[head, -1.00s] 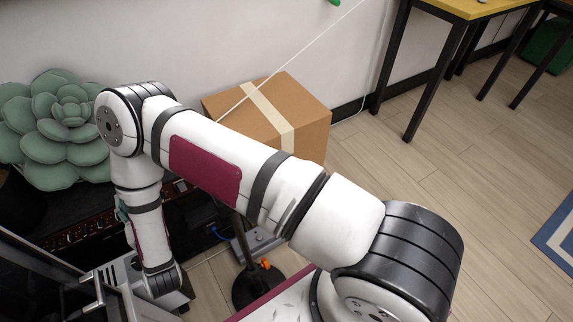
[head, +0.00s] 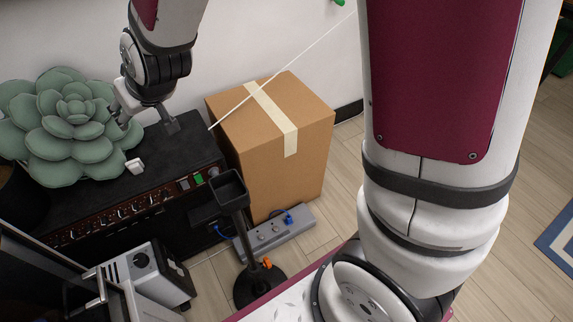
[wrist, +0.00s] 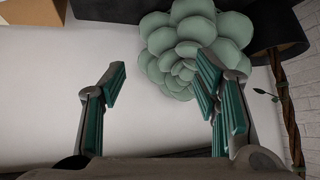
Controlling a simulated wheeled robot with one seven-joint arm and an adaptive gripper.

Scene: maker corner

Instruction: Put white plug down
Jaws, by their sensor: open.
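A small white plug (head: 135,167) lies on the front top edge of the black amplifier (head: 170,150) in the head view, just in front of the green succulent cushion (head: 72,125). My gripper (head: 148,120) is above the back of the amplifier, behind and apart from the plug, right of the cushion. In the wrist view my gripper (wrist: 162,67) has its two teal-padded fingers spread wide with nothing between them. The cushion (wrist: 182,55) shows beyond the fingers there. I cannot make out the plug in the wrist view.
A taped cardboard box (head: 275,140) stands right of the amplifier. A grey power strip (head: 275,235) with blue plugs lies on the floor before it. A black stand (head: 235,215) and a white-grey device (head: 150,272) stand in front of the amplifier.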

